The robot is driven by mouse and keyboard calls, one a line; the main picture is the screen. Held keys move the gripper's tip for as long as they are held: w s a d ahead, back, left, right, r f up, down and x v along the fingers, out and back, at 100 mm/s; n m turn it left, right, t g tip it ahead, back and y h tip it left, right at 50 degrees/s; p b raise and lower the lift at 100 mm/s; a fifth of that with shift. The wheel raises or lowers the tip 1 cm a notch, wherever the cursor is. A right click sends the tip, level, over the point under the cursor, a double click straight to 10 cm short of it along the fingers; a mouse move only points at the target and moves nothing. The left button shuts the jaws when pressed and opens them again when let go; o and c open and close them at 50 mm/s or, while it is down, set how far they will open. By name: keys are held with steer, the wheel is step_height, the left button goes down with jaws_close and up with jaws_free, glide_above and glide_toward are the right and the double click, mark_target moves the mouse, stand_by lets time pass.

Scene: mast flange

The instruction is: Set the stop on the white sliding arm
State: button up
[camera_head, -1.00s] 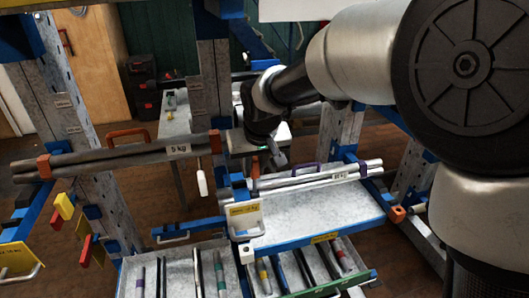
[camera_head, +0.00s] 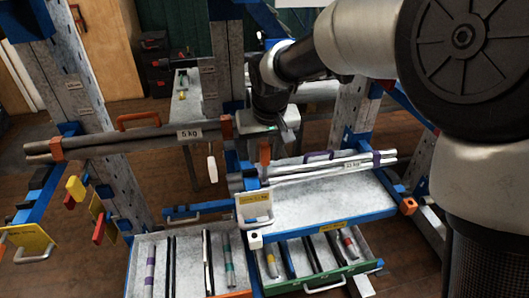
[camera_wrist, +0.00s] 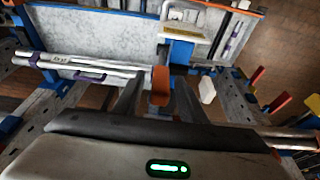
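An orange upright block (camera_head: 265,152), possibly the stop, stands by the blue post at the left end of the shelf. It also shows in the wrist view (camera_wrist: 160,86), between and beyond my two fingertips. A white rounded handle (camera_head: 212,168) hangs just left of it and shows right of my fingers in the wrist view (camera_wrist: 207,90). I cannot tell whether it belongs to the white sliding arm. My gripper (camera_wrist: 158,88) is open with nothing between its fingers that I can see touching them. In the head view my gripper (camera_head: 272,122) points down above the orange block.
A grey bar bundle labelled 5 kg (camera_head: 120,138) lies to the left. Silver tubes (camera_head: 335,165) lie along the shelf (camera_head: 320,208) to the right. Open drawers of rods (camera_head: 318,285) lie below.

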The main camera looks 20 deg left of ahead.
steer(key=shift+r, duration=0.1)
steer(key=v, duration=1.7)
steer(key=shift+r+b, duration=0.2)
steer(key=shift+b, duration=0.2)
